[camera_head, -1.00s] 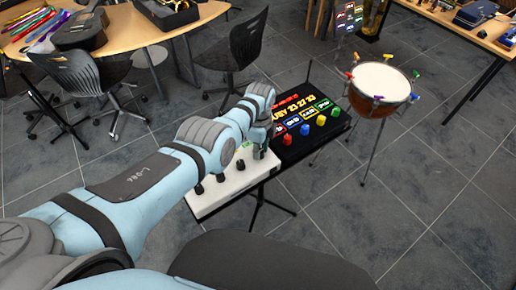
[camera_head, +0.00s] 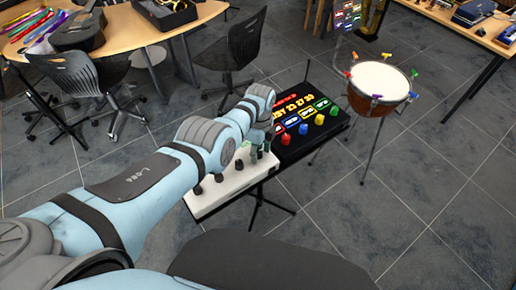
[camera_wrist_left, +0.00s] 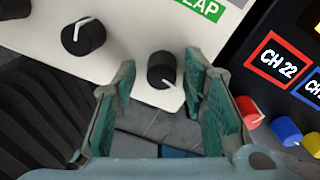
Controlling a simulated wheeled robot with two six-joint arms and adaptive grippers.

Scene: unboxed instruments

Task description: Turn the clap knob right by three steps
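The clap knob (camera_wrist_left: 161,70) is a round black knob with a white pointer line, at the edge of a white panel (camera_wrist_left: 120,28). Above it is a green label (camera_wrist_left: 203,8), cut off at the frame's top, that reads "LAP". My left gripper (camera_wrist_left: 160,76) is open, with one teal finger on each side of the knob. In the wrist view both fingers look apart from it. In the head view the left gripper (camera_head: 261,153) is over the right end of the white panel (camera_head: 222,187). My right gripper is not in view.
Another black knob (camera_wrist_left: 83,36) is left of the clap knob. A black console (camera_head: 302,113) with coloured knobs and lit labels adjoins the panel on the right. A drum (camera_head: 378,84) on legs stands beyond it. Open floor lies at the lower right.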

